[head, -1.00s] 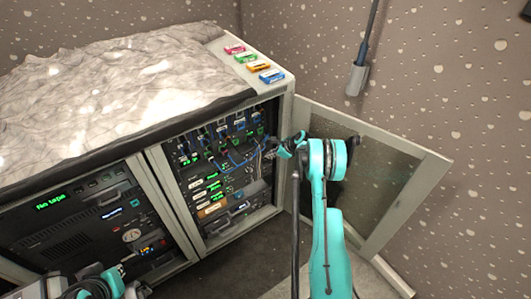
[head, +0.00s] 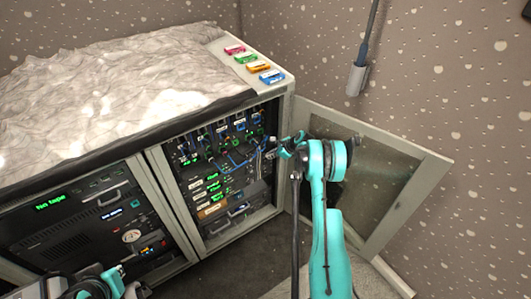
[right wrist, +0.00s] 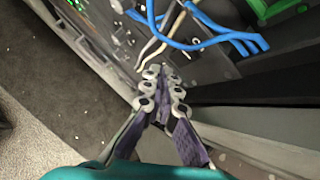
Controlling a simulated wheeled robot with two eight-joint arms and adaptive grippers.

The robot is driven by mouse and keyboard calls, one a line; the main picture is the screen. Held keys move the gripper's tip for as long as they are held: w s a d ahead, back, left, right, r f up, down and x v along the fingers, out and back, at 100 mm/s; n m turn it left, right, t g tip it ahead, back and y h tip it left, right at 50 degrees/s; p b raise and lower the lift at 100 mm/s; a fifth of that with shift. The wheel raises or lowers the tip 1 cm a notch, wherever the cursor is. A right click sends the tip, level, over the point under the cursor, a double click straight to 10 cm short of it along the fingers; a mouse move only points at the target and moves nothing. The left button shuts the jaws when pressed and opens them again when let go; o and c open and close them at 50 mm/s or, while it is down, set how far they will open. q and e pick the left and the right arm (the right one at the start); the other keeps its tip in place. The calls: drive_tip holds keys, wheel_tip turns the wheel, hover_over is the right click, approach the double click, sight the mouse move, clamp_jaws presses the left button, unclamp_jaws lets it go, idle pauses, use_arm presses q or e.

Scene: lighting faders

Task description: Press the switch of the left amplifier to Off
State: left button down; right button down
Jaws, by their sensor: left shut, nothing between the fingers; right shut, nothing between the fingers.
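The open rack (head: 222,170) in the head view holds dark units with green displays, small labels and blue cables. I cannot make out which unit is the left amplifier, nor its switch. My right gripper (head: 277,143) is at the right side of the rack opening. In the right wrist view its fingers (right wrist: 161,72) are shut and empty, close to the blue cables (right wrist: 205,42) and a pale cable (right wrist: 163,37). I cannot tell whether they touch. My left gripper (head: 100,282) is shut at the bottom left, in front of the left cabinet.
The perforated rack door (head: 415,185) stands open to the right, behind my right arm. The left cabinet (head: 75,225) has a "No tape" display. Several coloured cassettes (head: 259,67) lie on top, beside a crumpled grey sheet (head: 100,100). Dark floor (head: 240,255) is clear before the rack.

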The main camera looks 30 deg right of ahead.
drive_tip(key=shift+w, duration=0.1)
idle(0.4)
drive_tip(key=shift+w, duration=0.35)
drive_tip(key=shift+w, duration=0.3)
idle(0.5)
drive_tip(key=shift+s, duration=0.2)
drive_tip(key=shift+s, duration=0.55)
drive_tip(key=shift+s, duration=0.1)
drive_tip(key=shift+s+d+r, duration=0.1)
drive_tip(key=shift+s+r, duration=0.1)
drive_tip(key=shift+s, duration=1)
drive_tip(key=shift+s+d+r, duration=0.1)
drive_tip(key=shift+s+r, duration=0.05)
drive_tip(key=shift+s, duration=1.05)
